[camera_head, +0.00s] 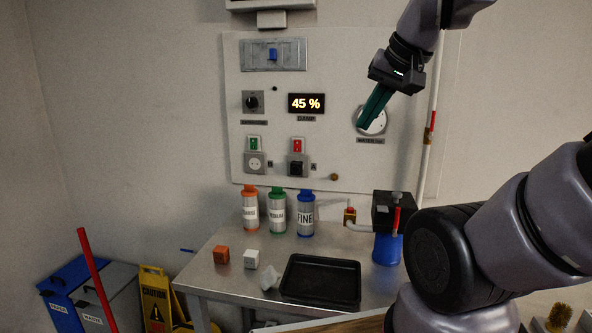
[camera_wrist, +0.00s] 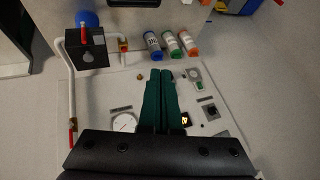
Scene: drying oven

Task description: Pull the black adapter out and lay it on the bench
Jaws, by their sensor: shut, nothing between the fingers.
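The black adapter (camera_head: 297,168) sits in the right-hand socket on the wall panel, below a red switch (camera_head: 297,146). In the wrist view it does not show and seems hidden behind my fingers. My gripper (camera_head: 366,124) has teal fingers and is shut and empty. In the head view it is up and right of the adapter, in front of the round gauge, apart from the adapter. In the wrist view the shut fingertips (camera_wrist: 160,72) point toward the panel's lower edge. The metal bench (camera_head: 222,280) stands below the panel.
Orange, green and blue bottles (camera_head: 305,214) stand at the bench's back. An orange cube (camera_head: 221,254), a white cube (camera_head: 251,259) and a black tray (camera_head: 320,279) lie in front. A blue-and-black filter unit (camera_head: 388,248) with white piping is at right.

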